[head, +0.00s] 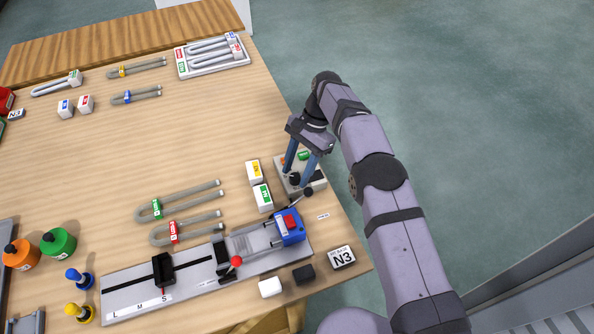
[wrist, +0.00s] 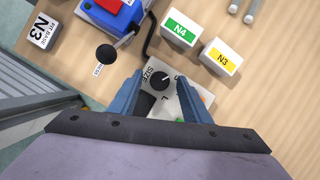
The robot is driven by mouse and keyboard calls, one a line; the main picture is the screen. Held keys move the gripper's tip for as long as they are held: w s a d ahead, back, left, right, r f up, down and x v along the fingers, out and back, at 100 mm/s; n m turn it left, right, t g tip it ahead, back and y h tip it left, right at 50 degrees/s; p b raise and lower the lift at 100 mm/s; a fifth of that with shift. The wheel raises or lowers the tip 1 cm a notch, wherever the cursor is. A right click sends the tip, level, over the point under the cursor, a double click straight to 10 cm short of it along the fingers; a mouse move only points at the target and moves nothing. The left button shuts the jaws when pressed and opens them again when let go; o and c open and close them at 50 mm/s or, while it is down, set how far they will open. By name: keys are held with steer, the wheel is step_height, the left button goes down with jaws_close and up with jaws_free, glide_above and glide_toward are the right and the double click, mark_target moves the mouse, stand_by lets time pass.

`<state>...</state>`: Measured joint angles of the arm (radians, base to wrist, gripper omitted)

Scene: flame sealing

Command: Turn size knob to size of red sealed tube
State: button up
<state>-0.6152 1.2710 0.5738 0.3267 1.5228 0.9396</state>
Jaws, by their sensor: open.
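The black size knob (wrist: 161,82) sits on the pale control box (wrist: 185,105), next to "SIZE" lettering; its white pointer line slants to the upper right in the wrist view. An "L" shows below it; other marks are partly hidden. My gripper (wrist: 160,96) is open over the box, with blue fingers on either side of the knob; contact cannot be told. In the head view my gripper (head: 298,180) points down at the box (head: 317,187). A U-shaped tube with a red tag (head: 188,229) lies on the table beside the sealing machine; whether it is sealed cannot be told.
The sealing machine (head: 120,295) has an L, M, S scale, a blue block and a red-tipped lever (head: 236,261). White N4 (wrist: 182,27) and N3 (wrist: 222,58) boxes stand near my gripper. A tray of tubes (head: 240,63) lies at the back. The table centre is clear.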

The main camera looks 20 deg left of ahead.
mark_target(297, 175)
step_height(297, 175, up, 10)
steer(key=shift+f, duration=0.25)
stand_by(0.6)
steer(key=w+d+r+n+t, duration=0.1)
steer(key=d+r+t, duration=0.2)
steer(key=d, duration=1.9)
steer(key=s+d+f+n, duration=0.1)
steer(key=s+d+f, duration=0.1)
steer(key=s+d, duration=0.6)
steer(key=s+d+f+n+t+h, duration=0.1)
steer(key=s+d+f+n, duration=0.1)
steer(key=s+d, duration=0.6)
steer(key=s+f, duration=0.1)
steer(key=s, duration=0.1)
steer(key=shift+s+f+h, duration=0.3)
steer(key=shift+s, duration=0.05)
